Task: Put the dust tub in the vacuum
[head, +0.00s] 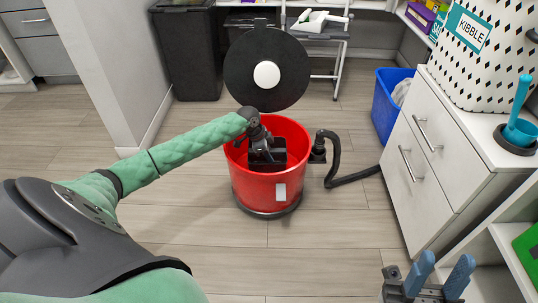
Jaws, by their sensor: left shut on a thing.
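The vacuum (252,187) is a red round drum standing on the floor in the middle, open at the top. Its black round lid (242,72), with a white disc in the centre, stands tipped up behind the opening. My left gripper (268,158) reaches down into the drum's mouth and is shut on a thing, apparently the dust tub. A dark boxy shape shows there below the rim; I cannot tell how much is tub and how much is gripper. The fingertips are hidden. My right gripper (437,278) is at the lower right, its blue fingers apart and empty.
A black hose (350,176) runs from the drum's right side toward a white drawer cabinet (428,165). A blue bin (388,105) stands behind the cabinet. A black bin (187,55) stands at the back left beside a white wall end. The floor in front is clear.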

